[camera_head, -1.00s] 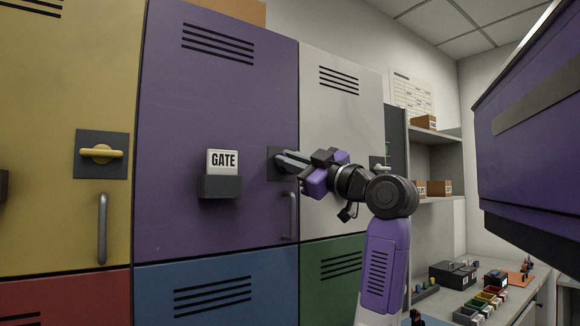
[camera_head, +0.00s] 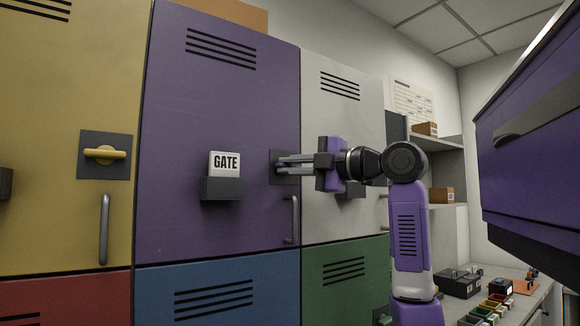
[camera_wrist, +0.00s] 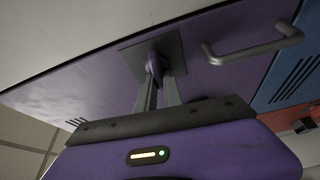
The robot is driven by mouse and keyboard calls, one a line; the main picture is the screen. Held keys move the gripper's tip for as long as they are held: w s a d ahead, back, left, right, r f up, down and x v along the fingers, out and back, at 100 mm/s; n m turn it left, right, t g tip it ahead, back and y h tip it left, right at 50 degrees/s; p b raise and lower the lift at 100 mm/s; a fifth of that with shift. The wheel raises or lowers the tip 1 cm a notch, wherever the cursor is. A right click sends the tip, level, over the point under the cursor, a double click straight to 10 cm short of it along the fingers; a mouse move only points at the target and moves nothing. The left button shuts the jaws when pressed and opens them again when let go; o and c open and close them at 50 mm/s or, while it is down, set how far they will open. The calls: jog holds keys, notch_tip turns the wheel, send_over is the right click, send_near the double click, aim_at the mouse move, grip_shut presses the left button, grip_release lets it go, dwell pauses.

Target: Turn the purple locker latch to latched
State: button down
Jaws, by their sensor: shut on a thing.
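The purple locker (camera_head: 228,115) stands in the middle of the head view with its door closed. Its latch plate (camera_head: 277,177) is a dark square near the door's right edge, largely covered by my fingers. The purple latch knob (camera_wrist: 153,62) shows in the wrist view between my fingertips, in front of the dark plate (camera_wrist: 172,52). My gripper (camera_head: 282,166) is shut on the latch, with its fingers level from the right; it also shows in the wrist view (camera_wrist: 155,80). The latch's exact angle is partly hidden by the fingers.
A grey door handle (camera_head: 291,219) sits just below the latch. A GATE sign (camera_head: 225,163) on a dark holder (camera_head: 222,189) juts from the door. The yellow locker (camera_head: 62,210) has a level latch (camera_head: 105,154). A counter with small bins (camera_head: 495,302) is at the right.

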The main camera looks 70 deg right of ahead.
jog(key=shift+n, duration=0.5)
jog(key=shift+f, duration=0.1)
jog(key=c, duration=1.5)
grip_release()
jog(key=shift+w, duration=0.1)
jog(key=s, duration=0.2)
jog(key=s+a+b, duration=0.1)
jog(key=s, duration=0.2)
jog(key=s+b, duration=0.1)
jog(key=s, duration=0.1)
jog(key=shift+s+a, duration=0.15)
jog(key=shift+s, duration=0.25)
